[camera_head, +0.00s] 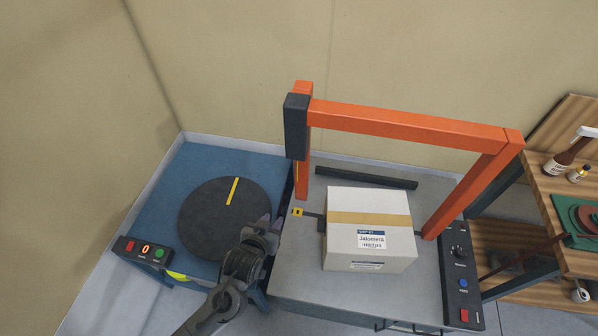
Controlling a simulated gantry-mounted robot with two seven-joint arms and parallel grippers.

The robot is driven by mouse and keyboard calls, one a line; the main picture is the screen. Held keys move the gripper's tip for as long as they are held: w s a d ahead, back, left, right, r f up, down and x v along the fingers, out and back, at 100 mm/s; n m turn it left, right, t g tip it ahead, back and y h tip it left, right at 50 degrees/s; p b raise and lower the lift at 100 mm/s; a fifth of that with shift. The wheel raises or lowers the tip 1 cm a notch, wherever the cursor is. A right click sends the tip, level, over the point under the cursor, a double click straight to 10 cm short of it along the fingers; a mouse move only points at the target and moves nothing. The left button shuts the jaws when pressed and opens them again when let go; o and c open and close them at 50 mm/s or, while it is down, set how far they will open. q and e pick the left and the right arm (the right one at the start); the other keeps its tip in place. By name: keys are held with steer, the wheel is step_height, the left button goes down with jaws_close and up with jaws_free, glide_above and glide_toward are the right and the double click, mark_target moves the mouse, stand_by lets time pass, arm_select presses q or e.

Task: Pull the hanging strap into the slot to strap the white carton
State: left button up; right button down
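The white carton (341,207) stands upright on the grey table of the strapping machine, under the orange arch (400,122). Tan tape crosses its top, and a printed label is on its front. A yellow tag (297,212) lies left of the carton, at the end of a short dark strip that looks like the strap (311,215). The strip runs to a small dark block (321,225) at the carton's left side. I cannot make out the slot clearly. My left gripper (268,222) is left of the yellow tag, apart from it; its finger opening is unclear. My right gripper is out of view.
A dark bar (367,177) lies behind the carton. A control panel (461,272) edges the machine's right side. A wooden bench (548,190) with bottles is far right.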

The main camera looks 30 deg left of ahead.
arm_select(q)
steer(key=w+a+f+t+y+b, duration=0.1)
steer(key=w+f+t+b, duration=0.1)
steer(key=w+f+b, duration=0.4)
steer(key=w+a+f+t+y+b, duration=0.1)
steer(key=w+a+t+b, duration=0.1)
steer(key=w+b, duration=0.75)
steer(key=w+a+r+t+b, duration=0.1)
steer(key=w+b, duration=0.4)
steer(key=w, duration=0.1)
steer(key=w+a+r+b, duration=0.1)
steer(key=w+r+b, duration=0.1)
steer(key=w+b, duration=0.3)
steer(key=shift+w+a+r+n+t+y+b, duration=0.3)
steer(key=shift+w+a+n+t+b, duration=0.1)
steer(key=shift+w, duration=0.65)
steer(key=shift+c, duration=0.3)
steer(key=c, duration=0.5)
jaws_close()
steer(key=shift+f, duration=0.1)
